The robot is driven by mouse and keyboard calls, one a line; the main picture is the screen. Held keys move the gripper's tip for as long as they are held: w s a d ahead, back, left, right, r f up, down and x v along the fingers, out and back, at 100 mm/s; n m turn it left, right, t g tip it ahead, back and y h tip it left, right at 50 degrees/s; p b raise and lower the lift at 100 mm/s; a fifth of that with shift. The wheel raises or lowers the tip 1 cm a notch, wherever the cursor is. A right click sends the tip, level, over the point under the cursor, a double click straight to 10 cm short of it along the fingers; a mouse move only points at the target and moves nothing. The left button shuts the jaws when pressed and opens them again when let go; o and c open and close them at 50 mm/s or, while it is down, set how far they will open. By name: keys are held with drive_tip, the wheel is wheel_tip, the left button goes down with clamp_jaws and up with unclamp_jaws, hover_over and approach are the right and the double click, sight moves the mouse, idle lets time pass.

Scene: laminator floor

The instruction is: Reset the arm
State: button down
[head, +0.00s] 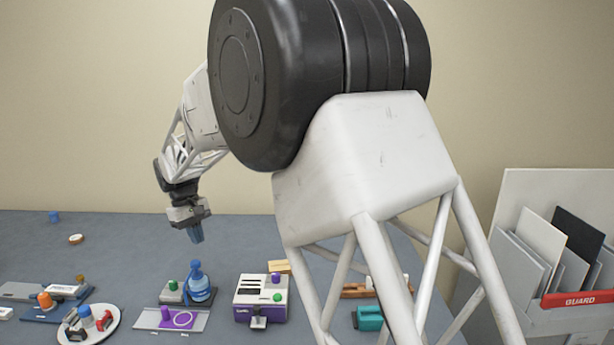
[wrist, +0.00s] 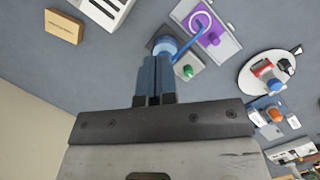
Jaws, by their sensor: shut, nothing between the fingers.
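My gripper (head: 196,236) hangs above the blue-grey table in the head view, fingers pointing down. Its blue fingers are shut with nothing between them; they also show in the wrist view (wrist: 154,62).
Near the bottle are a purple-topped plate (head: 178,318), a white and purple machine (head: 261,300) and a wooden block (head: 279,266). A white oval tray (head: 112,316) stands left. A bin of panels (head: 580,300) is at right. The back left table is mostly clear.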

drive_tip(key=s+d+r+m+t+y, duration=0.1)
drive_tip(key=s+d+r+m, duration=0.3)
drive_tip(key=d, duration=0.6)
drive_tip(key=s+d+r+n, duration=0.1)
drive_tip(key=s+d+r, duration=0.1)
drive_tip(key=s+d, duration=0.6)
drive_tip(key=s+d+r+m+t+y, duration=0.15)
drive_tip(key=d+r, duration=0.25)
drive_tip(key=d, duration=0.8)
drive_tip(key=s+d+f+m+t, duration=0.1)
drive_tip(key=s+d+f+m, duration=0.1)
drive_tip(key=s+d, duration=0.7)
drive_tip(key=s+d+f+m, duration=0.3)
drive_tip(key=s+d, duration=0.5)
drive_tip(key=s, duration=0.9)
drive_tip(key=shift+s+d+f+m+t, duration=0.15)
drive_tip(key=shift+d+f+m+t, duration=0.25)
drive_tip(key=shift+f, duration=0.35)
